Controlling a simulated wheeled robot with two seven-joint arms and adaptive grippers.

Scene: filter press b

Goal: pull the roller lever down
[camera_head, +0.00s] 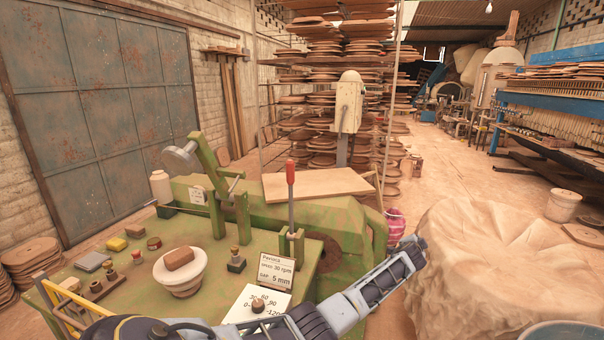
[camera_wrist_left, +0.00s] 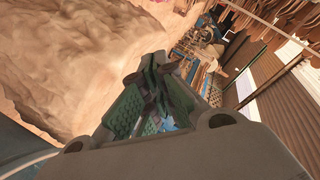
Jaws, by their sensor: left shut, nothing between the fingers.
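A lever with a red grip (camera_head: 290,180) stands upright on the green machine (camera_head: 335,222), behind a small sign. A tilted green arm with a grey disc (camera_head: 181,158) at its upper end rises from the machine's left part. I cannot tell for sure which of the two is the roller lever. My left gripper (camera_head: 416,244) is to the right of the machine and well right of the red-gripped lever, touching neither. In the left wrist view its fingers (camera_wrist_left: 158,88) are shut and empty. My right gripper is not in view.
A cloth-covered mound (camera_head: 500,265) stands at the right. Loaded racks (camera_head: 320,100) stand behind. Floor shows between mound and racks.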

